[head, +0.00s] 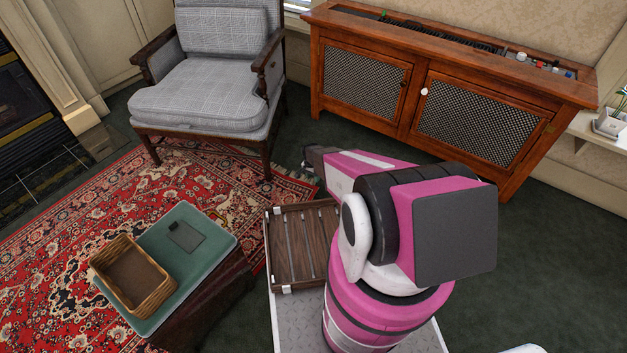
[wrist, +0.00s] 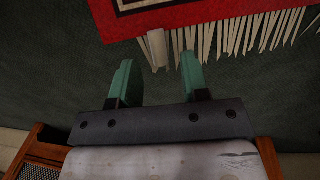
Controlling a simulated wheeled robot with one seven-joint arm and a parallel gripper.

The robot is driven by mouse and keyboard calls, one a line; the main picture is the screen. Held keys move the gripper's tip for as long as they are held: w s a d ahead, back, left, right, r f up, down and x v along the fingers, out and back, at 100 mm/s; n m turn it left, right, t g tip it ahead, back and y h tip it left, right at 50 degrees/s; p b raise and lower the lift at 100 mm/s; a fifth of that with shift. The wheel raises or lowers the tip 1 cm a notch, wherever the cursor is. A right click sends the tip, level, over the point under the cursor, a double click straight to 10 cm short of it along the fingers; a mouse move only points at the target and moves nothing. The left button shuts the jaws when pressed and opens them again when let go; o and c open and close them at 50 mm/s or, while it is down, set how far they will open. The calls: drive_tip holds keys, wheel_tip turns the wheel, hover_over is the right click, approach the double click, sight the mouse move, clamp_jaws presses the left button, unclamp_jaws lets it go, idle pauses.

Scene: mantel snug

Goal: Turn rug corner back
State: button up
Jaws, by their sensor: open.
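The red patterned rug (head: 215,185) lies on the dark green carpet. In the wrist view its red border (wrist: 185,14) crosses the top, with a corner (wrist: 106,36) just beyond my left fingertip. A cream fringe (wrist: 235,35) hangs off the edge to the right. A broader pale piece (wrist: 157,47) shows at the edge between the fingertips; I cannot tell whether it is fringe or a fold. My gripper (wrist: 157,64) is open, its green fingers apart with nothing gripped. In the head view my arm partly hides the gripper, near the rug's right corner.
A grey armchair (head: 205,100) stands on the rug's far side. A wooden cabinet (head: 440,100) with mesh doors is behind my arm. A green-topped ottoman (head: 205,232) holds a wicker basket (head: 135,275) at left. Bare carpet (head: 545,230) lies to the right.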

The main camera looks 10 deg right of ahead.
wheel_tip(320, 180, down, 2)
drive_tip(key=shift+s, duration=0.1)
clamp_jaws()
drive_tip(key=shift+r, duration=0.1)
